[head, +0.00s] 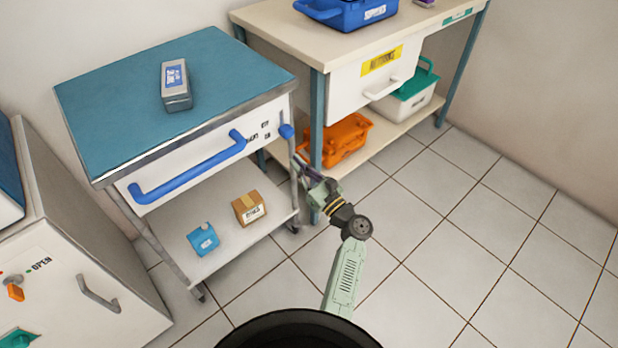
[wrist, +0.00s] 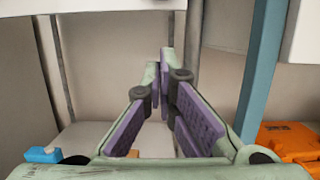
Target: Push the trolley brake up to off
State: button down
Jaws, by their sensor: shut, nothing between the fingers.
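The trolley (head: 78,150) stands at the left in the head view, with a teal top and a white drawer with a long blue handle (head: 190,170). A short blue lever (head: 286,131), which looks like the brake, is at the right end of the drawer front, beside small dark labels (head: 265,130) too small to read. My gripper (head: 300,160) is below this lever, near the trolley's right front post, and looks apart from it. In the wrist view, its purple-padded fingers (wrist: 159,62) are together and empty. The lever does not show there.
A workbench (head: 290,38) stands to the right, its blue leg (wrist: 262,70) close beside my gripper. An orange crate (head: 346,138) sits on its lower shelf. A grey box (head: 176,88) lies on the trolley top. The tiled floor (head: 480,230) at right is clear.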

aim_at(290, 135)
jog(key=r+p, duration=0.1)
jog(key=w+a+r+p, duration=0.1)
jog(key=r, duration=0.1)
jog(key=w+r+p, duration=0.1)
jog(key=shift+a+r, duration=0.2)
jog(key=shift+r, duration=0.1)
notch_tip(290, 135, up, 5)
jog(key=p, duration=0.4)
jog(key=shift+f, duration=0.3)
